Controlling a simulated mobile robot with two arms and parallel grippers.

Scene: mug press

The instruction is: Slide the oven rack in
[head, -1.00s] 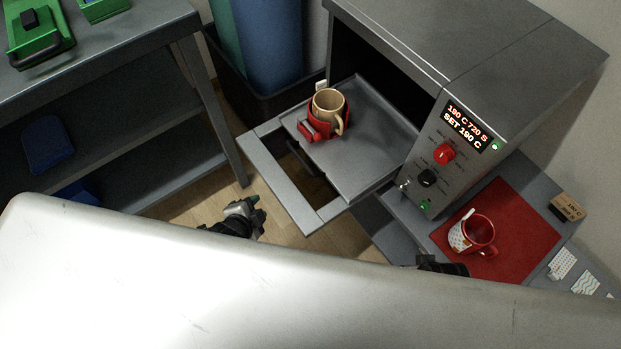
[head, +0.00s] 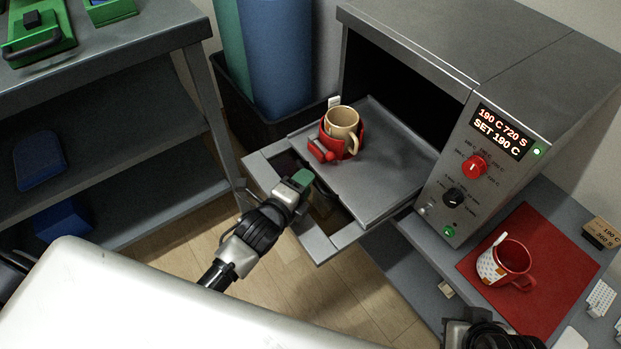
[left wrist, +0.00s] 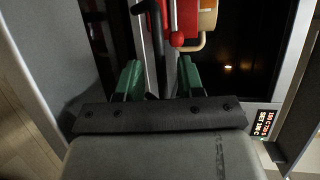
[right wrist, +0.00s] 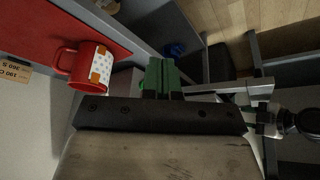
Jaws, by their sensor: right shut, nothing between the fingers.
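The oven rack (head: 390,165) is a grey metal tray, pulled out of the open oven (head: 500,75). A beige mug (head: 342,124) in a red press (head: 328,148) stands on it. My left gripper (head: 297,182) is at the rack's front edge, hiding part of it. In the left wrist view its green fingers (left wrist: 158,78) are apart, with a dark bar of the rack front between them; I cannot tell contact. My right gripper is low at the right in the head view, its fingertips hidden there; in the right wrist view its fingers (right wrist: 161,76) are together and empty.
A grey frame (head: 318,243) juts out below the rack. A red mat (head: 545,245) with a red and white mug (head: 505,264) lies right of the oven.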

